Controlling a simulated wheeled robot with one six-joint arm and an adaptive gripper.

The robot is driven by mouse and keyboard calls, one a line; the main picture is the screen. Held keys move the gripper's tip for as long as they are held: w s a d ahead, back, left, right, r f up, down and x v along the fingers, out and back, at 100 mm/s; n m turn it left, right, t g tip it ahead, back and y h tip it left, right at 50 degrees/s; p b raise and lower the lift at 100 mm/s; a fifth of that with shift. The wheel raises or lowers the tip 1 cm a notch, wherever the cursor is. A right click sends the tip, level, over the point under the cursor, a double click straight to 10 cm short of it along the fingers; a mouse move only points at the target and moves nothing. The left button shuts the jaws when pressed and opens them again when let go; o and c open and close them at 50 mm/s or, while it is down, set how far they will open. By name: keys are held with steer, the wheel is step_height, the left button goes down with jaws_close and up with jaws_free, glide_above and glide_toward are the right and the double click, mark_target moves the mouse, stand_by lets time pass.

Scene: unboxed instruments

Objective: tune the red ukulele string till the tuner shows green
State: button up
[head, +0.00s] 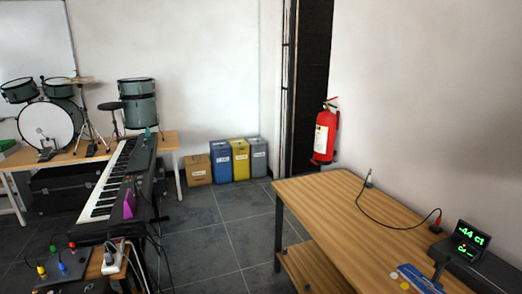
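A small black tuner-like display (470,236) stands at the right on a wooden table. I see no red ukulele and no string in this view. A black cable (385,218) runs over the table to a red plug (437,219) near the display. My gripper is not in view.
The wooden table (340,200) fills the lower right, with a blue flat item (417,279) at its front. A keyboard (112,180), drums (50,122) and several bins (239,159) stand left. A fire extinguisher (325,133) hangs behind. Grey floor (215,215) lies open between.

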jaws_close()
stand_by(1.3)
